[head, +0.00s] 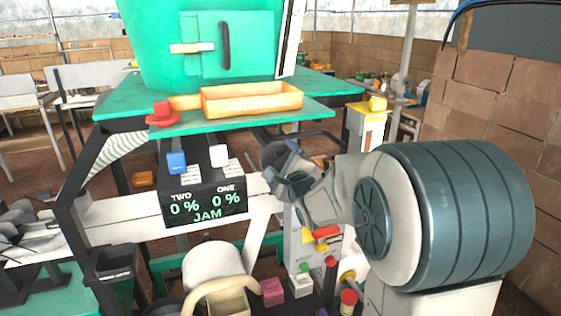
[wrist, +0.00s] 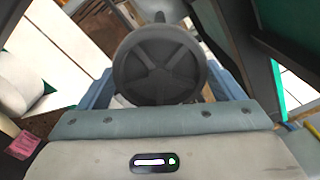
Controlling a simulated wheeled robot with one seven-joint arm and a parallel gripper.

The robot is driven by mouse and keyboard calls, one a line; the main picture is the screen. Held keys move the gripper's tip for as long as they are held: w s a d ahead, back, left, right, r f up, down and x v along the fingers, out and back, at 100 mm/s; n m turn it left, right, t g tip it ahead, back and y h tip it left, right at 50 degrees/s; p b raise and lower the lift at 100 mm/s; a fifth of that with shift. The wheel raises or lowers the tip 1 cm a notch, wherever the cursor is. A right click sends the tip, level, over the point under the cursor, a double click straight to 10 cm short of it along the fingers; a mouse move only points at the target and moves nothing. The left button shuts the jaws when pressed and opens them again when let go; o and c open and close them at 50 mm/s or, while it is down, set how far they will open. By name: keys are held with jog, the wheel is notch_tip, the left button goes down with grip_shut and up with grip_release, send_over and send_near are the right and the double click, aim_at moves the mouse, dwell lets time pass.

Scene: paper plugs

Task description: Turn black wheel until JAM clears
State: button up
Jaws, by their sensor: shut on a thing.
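The black wheel (wrist: 160,65) is a dark spoked disc that fills the upper middle of the wrist view. My gripper (wrist: 158,88) is shut on it, with a blue finger at either side of the rim. In the head view the wheel (head: 275,153) shows only partly, behind my gripper (head: 289,178), just right of the black display box. The display (head: 206,209) reads TWO 0 %, ONE 0 % and JAM in green below. The far parts of the fingers are hidden behind the wheel in the wrist view.
A blue switch (head: 176,162) and a white switch (head: 219,155) stand on the display box. Above is a green shelf (head: 318,112) with an orange tray (head: 251,101) and a red knob (head: 161,113). Coloured buttons lie below my arm.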

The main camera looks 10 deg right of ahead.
jog(key=shift+f, duration=0.1)
jog(key=shift+n+b, duration=0.7)
jog(key=shift+b, duration=0.1)
jog(key=n+b, duration=0.4)
jog(key=n, duration=0.1)
jog(key=n+b, duration=0.4)
jog(key=n, duration=0.2)
jog(key=shift+b, duration=0.3)
jog(key=n+b, duration=0.4)
jog(key=n, duration=0.2)
jog(key=shift+n, duration=0.4)
jog(key=n+b, duration=0.2)
jog(key=n, duration=0.2)
jog(key=shift+n, duration=0.3)
jog(key=shift+n+b, duration=0.4)
jog(key=shift+n, duration=0.3)
